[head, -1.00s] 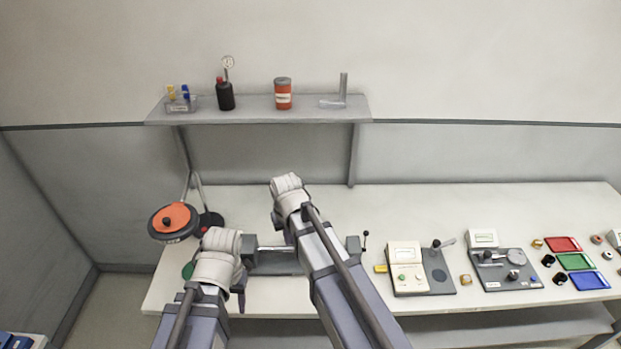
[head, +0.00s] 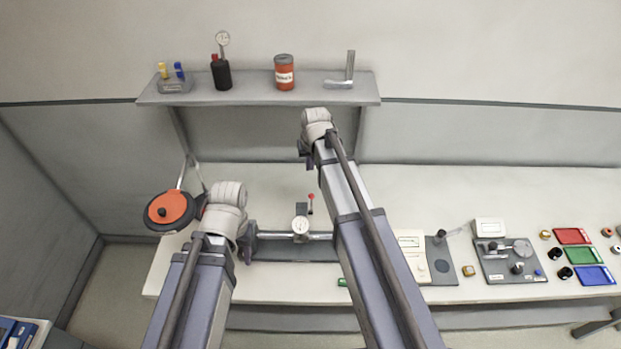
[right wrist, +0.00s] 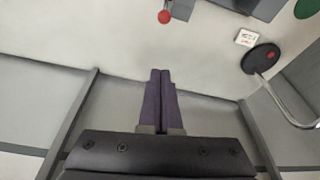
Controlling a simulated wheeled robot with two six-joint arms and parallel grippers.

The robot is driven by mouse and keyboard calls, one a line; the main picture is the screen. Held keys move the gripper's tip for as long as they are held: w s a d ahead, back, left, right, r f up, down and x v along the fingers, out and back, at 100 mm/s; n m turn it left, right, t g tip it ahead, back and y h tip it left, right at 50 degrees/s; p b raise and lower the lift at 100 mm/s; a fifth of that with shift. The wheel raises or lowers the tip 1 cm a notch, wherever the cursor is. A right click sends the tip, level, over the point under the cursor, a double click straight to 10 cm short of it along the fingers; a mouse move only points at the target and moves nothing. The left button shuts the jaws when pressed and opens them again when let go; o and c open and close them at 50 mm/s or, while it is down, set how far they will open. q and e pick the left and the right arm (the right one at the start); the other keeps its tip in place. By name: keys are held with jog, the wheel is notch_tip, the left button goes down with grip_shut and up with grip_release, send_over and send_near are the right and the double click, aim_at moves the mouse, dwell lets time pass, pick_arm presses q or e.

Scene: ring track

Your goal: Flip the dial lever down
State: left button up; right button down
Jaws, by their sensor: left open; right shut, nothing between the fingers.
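A dial gauge (head: 300,225) with a round white face sits on a metal bar of the bench fixture in the head view. A short lever with a red knob (head: 311,197) stands just behind it, pointing away from me. A red knob (right wrist: 164,17) also shows at the top of the right wrist view, beyond the fingertips. My right gripper (right wrist: 160,74) is shut and empty, apart from the knob. In the head view its arm reaches over the bench, above and right of the lever. My left gripper (head: 247,243) is open by the fixture's left end, its fingers mostly hidden.
A shelf (head: 260,96) at the back holds a red can (head: 284,72), a black bottle (head: 221,72) and a small rack. An orange-topped round device (head: 170,210) stands at left. Instrument panels (head: 510,262) and coloured trays (head: 578,254) occupy the bench's right side.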

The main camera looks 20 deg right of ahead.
jog(key=b+x, duration=1)
jog(key=s, duration=0.2)
jog(key=s+p, duration=0.1)
jog(key=s, duration=0.1)
jog(key=shift+s+a+r, duration=0.1)
jog(key=shift+a+r, duration=0.1)
jog(key=shift+a, duration=0.05)
